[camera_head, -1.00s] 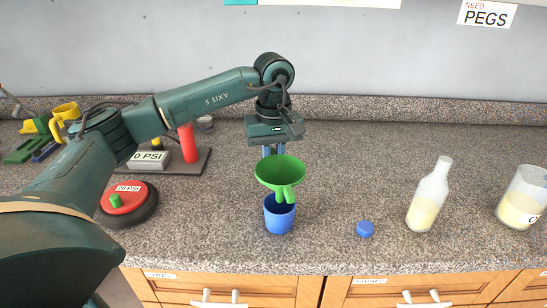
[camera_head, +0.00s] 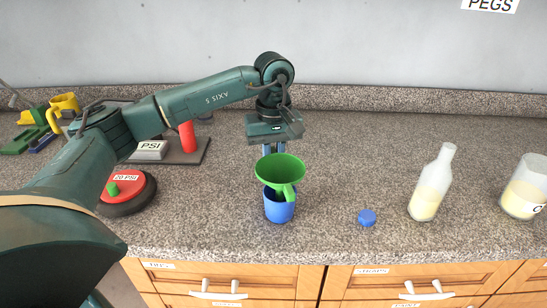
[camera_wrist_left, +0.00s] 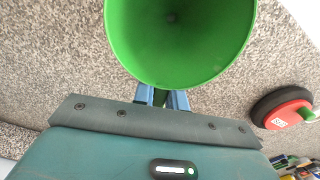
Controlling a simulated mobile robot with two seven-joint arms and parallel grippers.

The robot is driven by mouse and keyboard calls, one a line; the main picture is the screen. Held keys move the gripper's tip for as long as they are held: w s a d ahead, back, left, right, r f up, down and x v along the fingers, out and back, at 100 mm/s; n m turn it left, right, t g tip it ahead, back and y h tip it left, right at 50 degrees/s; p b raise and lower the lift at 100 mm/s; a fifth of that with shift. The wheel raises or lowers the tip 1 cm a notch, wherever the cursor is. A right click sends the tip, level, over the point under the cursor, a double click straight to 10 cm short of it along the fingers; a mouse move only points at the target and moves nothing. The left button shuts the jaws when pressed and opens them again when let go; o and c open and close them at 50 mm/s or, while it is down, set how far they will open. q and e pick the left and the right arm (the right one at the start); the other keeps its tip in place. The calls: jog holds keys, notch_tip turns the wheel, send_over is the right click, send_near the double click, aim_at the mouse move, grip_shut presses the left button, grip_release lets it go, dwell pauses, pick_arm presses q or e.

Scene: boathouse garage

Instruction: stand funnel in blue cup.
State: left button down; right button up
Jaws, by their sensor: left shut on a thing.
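The green funnel (camera_head: 281,165) is in my left gripper (camera_head: 273,150), which is shut on it at the side away from me. The funnel has its wide mouth up and its spout down. It is above the blue cup (camera_head: 279,211), which stands upright on the counter. The spout overlaps the cup's rim in the head view; I cannot tell whether its tip is inside. In the left wrist view the funnel's bowl (camera_wrist_left: 180,40) fills the top middle, in front of the blue fingers, and hides the cup. My right gripper is not in view.
A blue cap (camera_head: 367,217), a bottle (camera_head: 432,185) and a jar (camera_head: 524,188) stand to the right. A red and black round object (camera_head: 128,192) and a board with a red cylinder (camera_head: 188,137) are at left. The counter around the cup is clear.

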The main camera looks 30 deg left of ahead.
pick_arm(q)
jog(key=shift+f+b, duration=0.35)
jog(key=shift+f, duration=0.2)
jog(key=c, duration=1.3)
grip_release()
jog(key=shift+c, duration=0.2)
jog(key=shift+r, duration=0.1)
